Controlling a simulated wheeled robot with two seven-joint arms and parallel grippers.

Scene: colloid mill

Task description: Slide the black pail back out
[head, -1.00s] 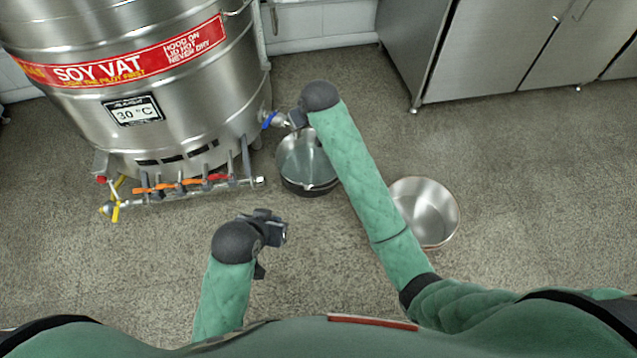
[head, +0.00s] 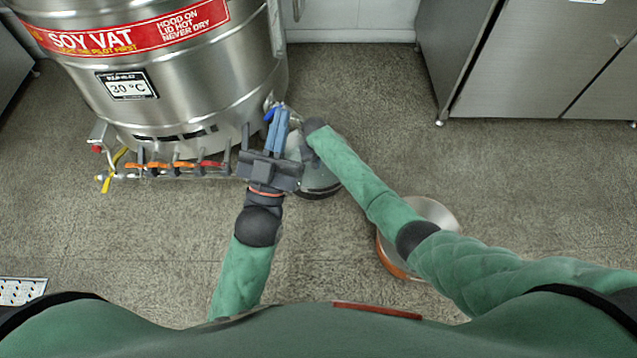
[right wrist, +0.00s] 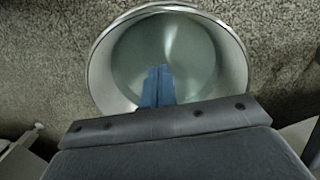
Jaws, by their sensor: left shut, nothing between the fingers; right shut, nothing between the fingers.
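The black pail (head: 322,192) stands on the floor by the vat's outlet and is partly hidden by my arms. In the right wrist view the pail (right wrist: 98,70) has a bright rim and pale greenish liquid inside. My left gripper (head: 279,112) is shut and empty, its blue fingers pointing ahead, overlapping the blue-handled outlet valve and the pail's left side in the picture; contact cannot be told. My right gripper (right wrist: 158,70) is shut and empty, its fingertips over the pail's near part in its wrist view. In the head view its fingers are hidden.
The steel soy vat (head: 190,70) stands at the left, with a pipe of several coloured valve handles (head: 180,166) low on its front. A copper-sided pail (head: 392,257) is partly under my right arm. Steel cabinets (head: 540,60) stand at the back right. Floor in front is open.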

